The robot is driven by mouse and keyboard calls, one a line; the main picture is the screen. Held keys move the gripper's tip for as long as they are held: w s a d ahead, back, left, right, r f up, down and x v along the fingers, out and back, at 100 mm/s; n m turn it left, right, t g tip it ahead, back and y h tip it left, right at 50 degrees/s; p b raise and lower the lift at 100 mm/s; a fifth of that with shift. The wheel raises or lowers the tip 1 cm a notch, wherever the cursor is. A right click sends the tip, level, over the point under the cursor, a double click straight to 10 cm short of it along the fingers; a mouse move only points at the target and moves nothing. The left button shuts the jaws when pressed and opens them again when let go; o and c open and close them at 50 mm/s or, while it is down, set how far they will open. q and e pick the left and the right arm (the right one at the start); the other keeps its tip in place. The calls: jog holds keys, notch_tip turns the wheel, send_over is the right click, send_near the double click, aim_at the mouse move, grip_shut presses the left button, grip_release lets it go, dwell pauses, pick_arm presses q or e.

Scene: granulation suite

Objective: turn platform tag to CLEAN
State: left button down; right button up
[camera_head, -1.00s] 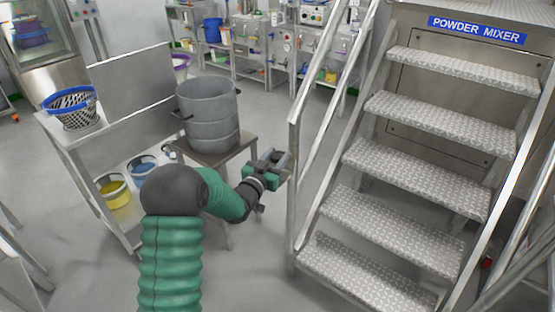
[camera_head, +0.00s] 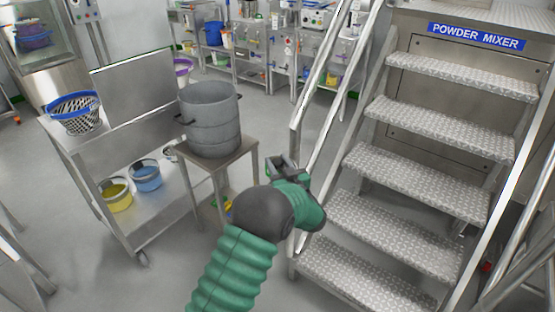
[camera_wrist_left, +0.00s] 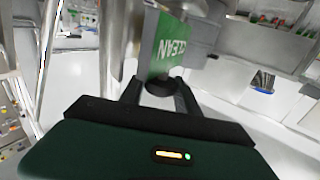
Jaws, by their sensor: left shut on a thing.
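The platform tag (camera_wrist_left: 170,45) shows a green face with the word CLEAN, upside down in the left wrist view. My left gripper (camera_wrist_left: 160,90) is shut on the tag, its two fingers on either side of a dark round part at the tag's near end. In the head view my left gripper (camera_head: 284,168) is beside the stair handrail, and my own wrist largely covers it. I cannot make out the tag in that view. My right gripper is in neither view.
Metal stairs (camera_head: 420,170) with a handrail (camera_head: 318,95) rise on the right, under a POWDER MIXER sign (camera_head: 475,37). A grey drum (camera_head: 210,120) stands on a small table left of my gripper. A steel cart (camera_head: 135,215) holds buckets.

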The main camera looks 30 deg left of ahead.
pick_arm(q)
jog(key=shift+f+n+g+y, duration=0.15)
jog(key=shift+n+g+y, duration=0.15)
jog(key=shift+n+g, duration=0.25)
jog(key=c, duration=0.9)
grip_release()
jog(key=p+v, duration=0.3)
jog(key=v, duration=1.4)
jog(key=shift+w, duration=0.15)
